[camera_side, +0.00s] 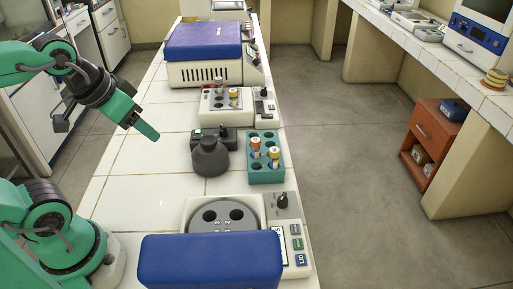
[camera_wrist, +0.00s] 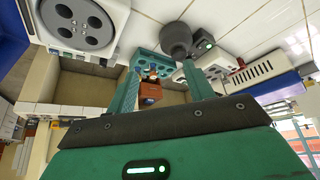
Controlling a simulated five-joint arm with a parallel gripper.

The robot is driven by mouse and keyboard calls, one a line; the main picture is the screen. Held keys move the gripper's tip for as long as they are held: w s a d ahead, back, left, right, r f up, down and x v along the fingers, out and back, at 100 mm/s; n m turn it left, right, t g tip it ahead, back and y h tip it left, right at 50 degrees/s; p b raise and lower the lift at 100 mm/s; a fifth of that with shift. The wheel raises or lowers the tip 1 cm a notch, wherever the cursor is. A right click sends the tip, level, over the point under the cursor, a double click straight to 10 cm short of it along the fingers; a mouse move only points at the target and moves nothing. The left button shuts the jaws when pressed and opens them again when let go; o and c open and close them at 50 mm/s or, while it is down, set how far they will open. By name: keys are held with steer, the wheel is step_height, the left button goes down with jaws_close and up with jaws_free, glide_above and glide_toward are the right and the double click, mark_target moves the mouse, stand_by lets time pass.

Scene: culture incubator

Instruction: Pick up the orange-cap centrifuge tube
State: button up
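Two tubes with orange-looking caps stand upright in a teal rack (camera_side: 265,178): a left tube (camera_side: 255,147) and a right, nearer tube (camera_side: 274,157). In the wrist view the rack (camera_wrist: 170,65) shows between my fingers, with small orange and white tube tops (camera_wrist: 152,73) too small to tell apart. Another tube with a yellow-orange cap (camera_side: 234,97) stands in a white block device farther back. My gripper (camera_side: 148,130) is left of the rack and raised above the bench. The wrist view shows its two teal fingers (camera_wrist: 160,88) apart with nothing held.
White bench tiles (camera_side: 140,185) left of the bottle are clear.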

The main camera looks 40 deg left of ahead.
steer(key=shift+w, duration=0.1)
steer(key=n+g, duration=0.2)
steer(key=g, duration=0.4)
glide_above(255, 140)
step_height(255, 140, down, 11)
steer(key=shift+a, duration=0.1)
steer(key=shift+f, duration=0.35)
steer(key=shift+f, duration=1.3)
